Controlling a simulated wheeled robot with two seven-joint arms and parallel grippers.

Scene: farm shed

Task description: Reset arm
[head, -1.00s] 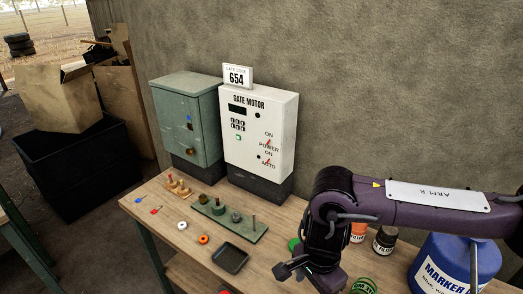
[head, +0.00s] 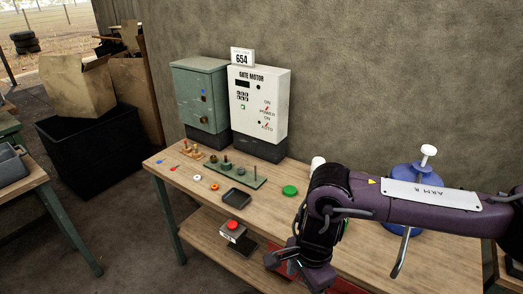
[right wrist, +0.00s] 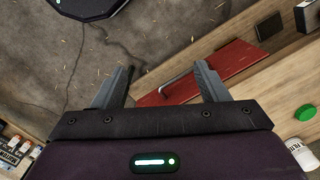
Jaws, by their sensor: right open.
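My right arm (head: 430,208), purple and marked "ARM R", comes in from the right in the head view and bends down at the elbow. My right gripper (head: 290,262) hangs in front of the workbench's front edge in the head view. In the right wrist view the right gripper (right wrist: 165,72) has its two grey fingers wide apart, with nothing between them. Concrete floor and a red flat thing (right wrist: 225,73) show beyond the fingers. My left gripper is in neither view.
The wooden workbench (head: 300,212) holds a white gate motor box (head: 258,104), a green cabinet (head: 200,97), a peg board (head: 235,175), a black tray (head: 236,198) and a blue container (head: 405,178). A lower shelf (head: 205,228) carries a red button box (head: 232,231).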

